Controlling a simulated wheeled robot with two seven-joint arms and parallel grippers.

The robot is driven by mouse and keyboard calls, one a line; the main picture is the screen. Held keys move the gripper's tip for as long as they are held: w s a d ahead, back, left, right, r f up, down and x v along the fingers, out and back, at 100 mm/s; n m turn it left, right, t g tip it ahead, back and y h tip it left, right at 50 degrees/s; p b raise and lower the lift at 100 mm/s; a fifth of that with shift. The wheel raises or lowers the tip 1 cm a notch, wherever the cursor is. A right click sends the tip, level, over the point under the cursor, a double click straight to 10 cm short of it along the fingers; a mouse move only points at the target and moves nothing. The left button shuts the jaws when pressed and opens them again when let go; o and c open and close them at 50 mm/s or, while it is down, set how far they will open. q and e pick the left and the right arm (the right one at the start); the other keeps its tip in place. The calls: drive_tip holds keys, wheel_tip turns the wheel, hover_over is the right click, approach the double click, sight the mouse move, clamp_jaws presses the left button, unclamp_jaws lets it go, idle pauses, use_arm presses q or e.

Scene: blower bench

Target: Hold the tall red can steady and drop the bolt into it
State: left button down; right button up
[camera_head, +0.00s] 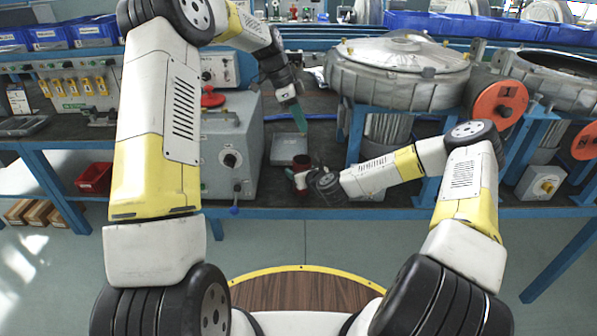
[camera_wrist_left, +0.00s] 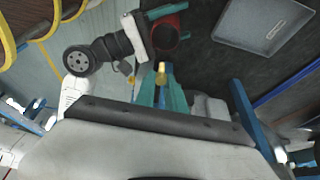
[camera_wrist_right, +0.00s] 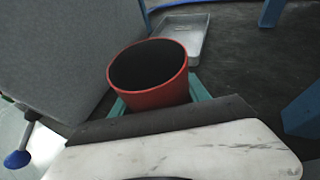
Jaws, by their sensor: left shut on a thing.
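The tall red can (camera_head: 301,161) stands on the dark bench top between the grey machine and the blue stand. In the right wrist view its open dark mouth faces up and the red can (camera_wrist_right: 160,96) sits between the teal fingers of my right gripper (camera_wrist_right: 158,100), which is shut on it. My right gripper (camera_head: 300,180) is small and partly hidden in the head view. My left gripper (camera_head: 300,118) points down above and behind the can. In the left wrist view the left gripper (camera_wrist_left: 160,88) is shut on a small brass-coloured bolt (camera_wrist_left: 161,70), apart from the can.
A grey tray (camera_head: 290,151) lies behind the can. The grey machine (camera_head: 229,150) with knobs stands close on the left. A blue stand (camera_head: 357,135) bears a large round metal housing (camera_head: 400,75) on the right. A red bin (camera_head: 94,178) is on the lower shelf.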

drive_tip(key=c, duration=0.3)
use_arm(q)
drive_tip(key=shift+f, duration=0.1)
drive_tip(key=shift+f, duration=2.2)
drive_tip(key=c, duration=1.3)
unclamp_jaws()
